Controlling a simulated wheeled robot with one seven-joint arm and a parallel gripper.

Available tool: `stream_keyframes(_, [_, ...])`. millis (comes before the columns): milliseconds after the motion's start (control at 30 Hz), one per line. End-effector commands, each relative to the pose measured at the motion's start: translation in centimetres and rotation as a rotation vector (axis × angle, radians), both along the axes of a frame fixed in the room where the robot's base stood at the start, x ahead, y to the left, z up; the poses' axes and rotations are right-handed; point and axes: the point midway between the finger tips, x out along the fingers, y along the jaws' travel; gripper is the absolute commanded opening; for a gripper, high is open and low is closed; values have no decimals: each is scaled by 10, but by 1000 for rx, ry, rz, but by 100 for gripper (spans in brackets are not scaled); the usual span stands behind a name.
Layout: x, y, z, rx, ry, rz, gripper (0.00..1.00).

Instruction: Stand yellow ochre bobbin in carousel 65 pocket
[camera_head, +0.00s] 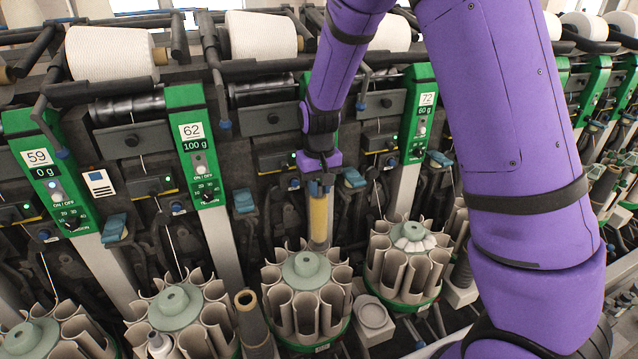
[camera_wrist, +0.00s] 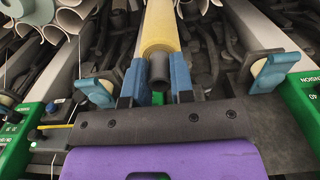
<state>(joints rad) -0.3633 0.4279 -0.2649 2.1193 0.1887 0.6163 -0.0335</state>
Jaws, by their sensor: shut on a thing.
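The yellow ochre bobbin (camera_head: 319,218) hangs about upright in my gripper (camera_head: 320,182), with its lower end close to the back right of the middle carousel (camera_head: 306,268). Whether that end is above or inside a pocket I cannot tell. In the wrist view the blue fingers of my gripper (camera_wrist: 160,82) are shut on the grey tube end of the bobbin (camera_wrist: 160,32). The middle carousel has open beige pockets around a green hub.
The right carousel (camera_head: 412,240) has a whitish top. A left carousel (camera_head: 176,302) holds a pale bobbin (camera_head: 160,345).

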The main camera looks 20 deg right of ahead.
Motion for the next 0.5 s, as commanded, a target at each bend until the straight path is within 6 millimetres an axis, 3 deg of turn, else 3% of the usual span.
stream_keyframes(500, [0,0,-10,0,1,0,4])
